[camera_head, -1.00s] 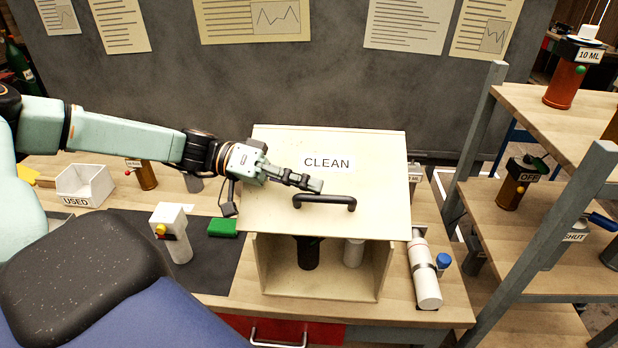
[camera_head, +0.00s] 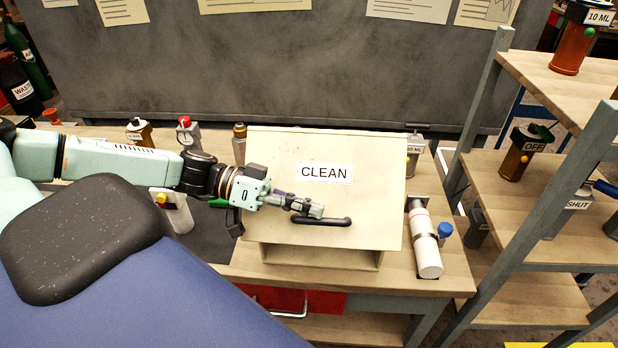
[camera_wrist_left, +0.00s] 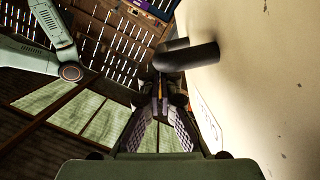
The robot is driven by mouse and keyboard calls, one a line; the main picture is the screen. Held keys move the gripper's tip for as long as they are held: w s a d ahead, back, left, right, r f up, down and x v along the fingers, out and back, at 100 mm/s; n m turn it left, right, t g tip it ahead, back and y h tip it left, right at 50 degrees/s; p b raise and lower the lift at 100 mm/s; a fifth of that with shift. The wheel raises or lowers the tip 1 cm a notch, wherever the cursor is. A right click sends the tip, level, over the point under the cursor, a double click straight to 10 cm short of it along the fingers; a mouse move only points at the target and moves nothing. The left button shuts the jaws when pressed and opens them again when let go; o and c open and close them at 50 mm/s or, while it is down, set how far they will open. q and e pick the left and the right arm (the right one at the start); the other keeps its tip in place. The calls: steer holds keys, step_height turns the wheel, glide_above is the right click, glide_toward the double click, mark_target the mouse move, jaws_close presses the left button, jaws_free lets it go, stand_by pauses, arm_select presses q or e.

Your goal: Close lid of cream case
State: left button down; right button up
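The cream case (camera_head: 320,258) stands on the wooden bench. Its lid (camera_head: 375,185), labelled CLEAN, hangs tilted down over the front opening, with only a low strip of the case showing below it. My left gripper (camera_head: 318,210) lies over the lid at the handle's left part. In the left wrist view its fingers (camera_wrist_left: 161,92) look shut together, with the dark handle (camera_wrist_left: 190,57) just beyond and beside the tips and the lid's face (camera_wrist_left: 270,70) on the right. My right gripper is not in view.
A white device (camera_head: 178,212) stands left, partly behind my body. Grey-framed shelves (camera_head: 525,215) rise at right. A red drawer (camera_head: 285,300) is below the bench top.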

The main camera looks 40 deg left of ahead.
arm_select(q)
step_height(320, 180, down, 23)
steer(key=w+a+m+t+y+b, duration=0.1)
steer(key=m+b, duration=0.4)
steer(key=b, duration=1.3)
steer(key=shift+w+a+f+m+t, duration=0.2)
steer(key=shift+w+a+m+t, duration=0.1)
steer(key=shift+w+t, duration=0.15)
steer(key=shift+a+f, duration=0.1)
steer(key=shift+f, duration=0.05)
steer(key=shift+y, duration=0.3)
